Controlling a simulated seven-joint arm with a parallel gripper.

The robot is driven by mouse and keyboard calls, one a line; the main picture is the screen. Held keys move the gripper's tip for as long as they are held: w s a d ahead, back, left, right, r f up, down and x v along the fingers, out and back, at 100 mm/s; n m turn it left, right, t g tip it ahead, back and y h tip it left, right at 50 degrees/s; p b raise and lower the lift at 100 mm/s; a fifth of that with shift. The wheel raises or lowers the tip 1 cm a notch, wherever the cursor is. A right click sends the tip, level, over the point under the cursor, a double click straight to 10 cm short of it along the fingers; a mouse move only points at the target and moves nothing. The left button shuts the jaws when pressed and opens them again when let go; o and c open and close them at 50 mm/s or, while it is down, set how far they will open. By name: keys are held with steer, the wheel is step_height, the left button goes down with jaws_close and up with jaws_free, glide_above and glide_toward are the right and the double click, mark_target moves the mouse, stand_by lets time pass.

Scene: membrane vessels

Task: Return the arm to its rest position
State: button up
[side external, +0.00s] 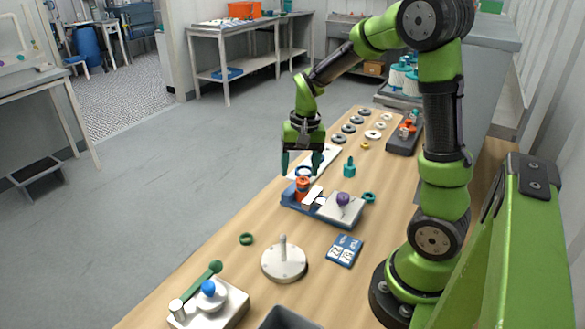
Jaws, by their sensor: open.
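My gripper (302,163) hangs from the green and black arm, fingers pointing down, above the wooden table's far-left side. Its teal-tipped fingers are apart with nothing seen between them. It is close to the blue fixture (312,208), which carries an orange part (302,186), a white piece and a grey plate with a purple knob (343,199). From this view I cannot tell how far above the fixture the fingertips are. A blue-rimmed ring (303,171) on a white strip shows behind the fingers and is partly hidden.
On the wooden table (213,254) are a teal bottle (349,167), a white disc with a post (284,259), a blue card (345,251), a green ring (246,239) and a white block with a blue knob (208,288). Several dark and pale rings lie at the back.

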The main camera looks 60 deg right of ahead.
steer(key=s+a+r+n+t, duration=0.3)
steer(key=s+a+r, duration=0.1)
steer(key=a+r, duration=0.2)
steer(key=s+a+r+n+t+y, duration=0.1)
steer(key=s+a+r+n+t, duration=0.2)
steer(key=a, duration=0.6)
step_height(320, 180, up, 4)
steer(key=shift+s+a+f+n, duration=0.25)
steer(key=shift+s+n, duration=0.05)
steer(key=shift+s, duration=0.9)
steer(key=shift+c, duration=0.4)
